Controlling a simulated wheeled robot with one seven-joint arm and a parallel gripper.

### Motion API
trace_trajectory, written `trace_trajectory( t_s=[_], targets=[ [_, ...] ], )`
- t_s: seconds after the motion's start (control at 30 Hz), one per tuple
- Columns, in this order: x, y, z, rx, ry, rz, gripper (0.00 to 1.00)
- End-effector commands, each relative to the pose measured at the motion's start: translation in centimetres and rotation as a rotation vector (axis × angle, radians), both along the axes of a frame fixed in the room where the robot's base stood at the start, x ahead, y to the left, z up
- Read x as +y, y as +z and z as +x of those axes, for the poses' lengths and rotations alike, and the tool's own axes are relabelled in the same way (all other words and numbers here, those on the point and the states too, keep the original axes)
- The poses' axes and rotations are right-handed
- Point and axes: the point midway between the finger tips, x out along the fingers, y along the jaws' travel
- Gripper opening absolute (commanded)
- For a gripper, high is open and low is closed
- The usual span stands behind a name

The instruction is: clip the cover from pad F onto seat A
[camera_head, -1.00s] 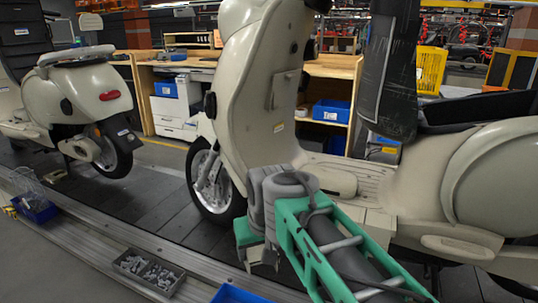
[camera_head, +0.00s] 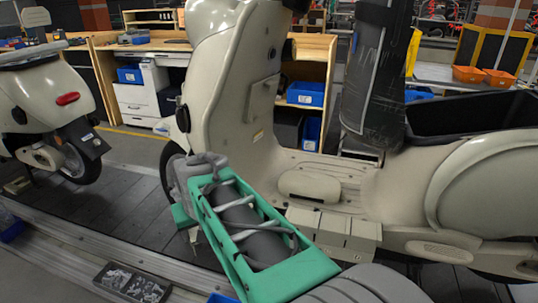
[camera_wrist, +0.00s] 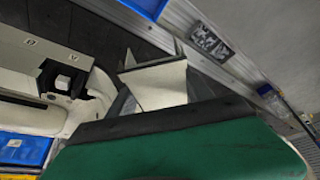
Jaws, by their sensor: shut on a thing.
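My gripper (camera_wrist: 160,62) is shut on a cream, plate-like cover (camera_wrist: 160,88) in the wrist view; dark grey finger parts flank it. Beyond it to the left is a cream scooter surface with a black square recess (camera_wrist: 66,82) and small marked labels; I cannot read the letters. The cover is apart from this recess. In the head view, the cream scooter (camera_head: 228,90) stands on the conveyor, with a row of cream blocks (camera_head: 330,232) along its footboard side. My green arm reaches in front of it, and the fingertips are not clearly visible there. I cannot identify seat A or pad F.
A grey tray of small parts (camera_head: 132,282) lies by the conveyor rail; it also shows in the wrist view (camera_wrist: 210,42). Another scooter (camera_head: 50,105) stands at left. Bare slats (camera_head: 120,195) lie between the scooters.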

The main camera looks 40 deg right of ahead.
Motion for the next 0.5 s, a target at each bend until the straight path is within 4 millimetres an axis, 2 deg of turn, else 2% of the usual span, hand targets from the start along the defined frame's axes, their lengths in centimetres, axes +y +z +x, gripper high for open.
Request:
trace_trajectory(
  t_s=[0.03, 0.2, 0.3, 0.5],
  targets=[
    [-2.7, 3.2, -0.9, 0.007, -0.067, 0.002, 0.17],
    [-10.4, 4.7, -4.4, 0.011, -0.244, 0.0, 0.17],
    [-13.6, 5.0, -6.4, 0.013, -0.301, 0.001, 0.17],
    [-18.0, 5.1, -9.4, 0.019, -0.319, 0.005, 0.17]
  ],
)
